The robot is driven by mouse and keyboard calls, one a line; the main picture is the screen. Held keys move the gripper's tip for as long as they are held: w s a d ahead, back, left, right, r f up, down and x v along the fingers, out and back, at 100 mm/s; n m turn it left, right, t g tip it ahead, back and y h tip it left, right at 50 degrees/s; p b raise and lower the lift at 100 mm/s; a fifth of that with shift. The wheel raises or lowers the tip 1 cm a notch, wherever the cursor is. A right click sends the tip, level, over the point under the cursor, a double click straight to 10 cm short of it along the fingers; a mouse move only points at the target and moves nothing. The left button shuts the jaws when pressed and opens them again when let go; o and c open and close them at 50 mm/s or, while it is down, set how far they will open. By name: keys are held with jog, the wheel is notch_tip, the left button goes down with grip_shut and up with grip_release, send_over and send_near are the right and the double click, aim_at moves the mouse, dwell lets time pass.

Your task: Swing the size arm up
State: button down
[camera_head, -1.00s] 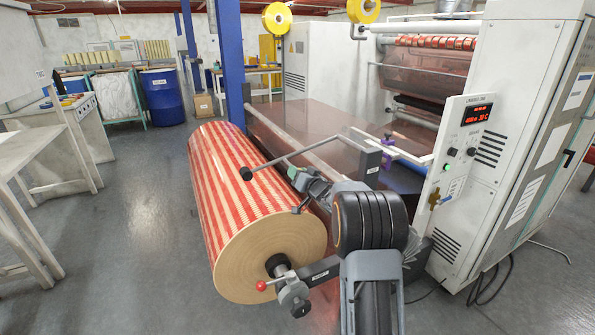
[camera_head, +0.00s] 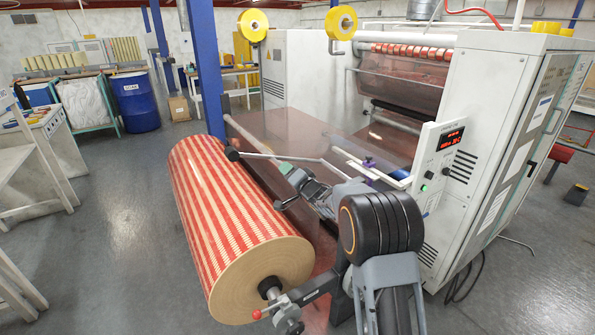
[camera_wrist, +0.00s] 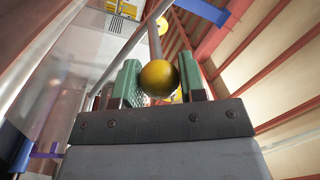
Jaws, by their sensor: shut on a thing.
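The size arm (camera_head: 260,156) is a thin grey rod with a black end piece (camera_head: 232,154). It reaches left from the machine side, above the upper part of the red-and-white striped roll (camera_head: 235,220). My gripper (camera_head: 285,168) is at the rod, beyond my dark wrist joints, which hide part of it. In the wrist view, a yellow ball knob (camera_wrist: 159,78) sits between the green pads of my gripper (camera_wrist: 157,88). The jaws are shut on it, and a rod runs away behind it.
The machine cabinet (camera_head: 500,150) with its lit control panel (camera_head: 440,155) stands close on the right. A red-knobbed lever (camera_head: 257,314) is at the roll's near end. A blue post (camera_head: 206,70) rises behind the roll.

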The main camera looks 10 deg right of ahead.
jog(key=shift+r, duration=0.3)
jog(key=c, duration=0.7)
grip_release()
jog(key=shift+f, duration=0.1)
jog(key=b+v, duration=0.1)
jog(key=v, duration=1.3)
